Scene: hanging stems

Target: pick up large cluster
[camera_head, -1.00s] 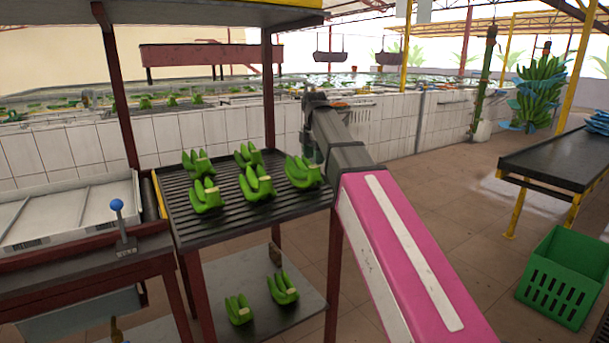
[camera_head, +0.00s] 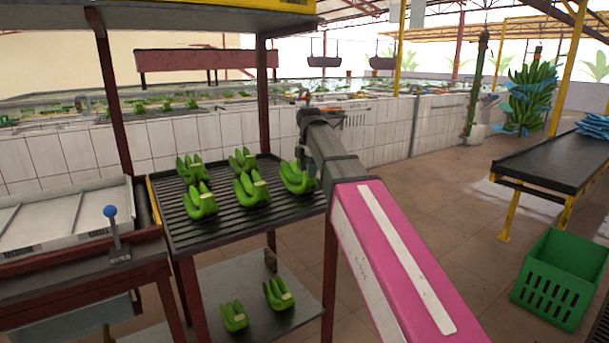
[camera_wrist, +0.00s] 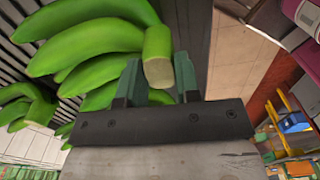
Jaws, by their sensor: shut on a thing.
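The large green banana cluster (camera_head: 297,178) sits at the right end of the ribbed upper shelf in the head view. In the wrist view the same cluster (camera_wrist: 95,45) fills the upper left, with its cut stem (camera_wrist: 158,62) between the two dark green fingers. My gripper (camera_wrist: 158,78) is shut on this stem. In the head view my wrist hangs just above and right of the cluster, and the fingers are hidden behind my arm. I cannot tell whether the cluster is lifted clear of the shelf.
Several other green clusters (camera_head: 251,188) stand close to the left on the ribbed shelf (camera_head: 225,224). Two more (camera_head: 278,293) lie on the lower shelf (camera_head: 243,270). A green crate (camera_head: 556,280) and a black-topped table (camera_head: 555,160) stand at right, with open floor between.

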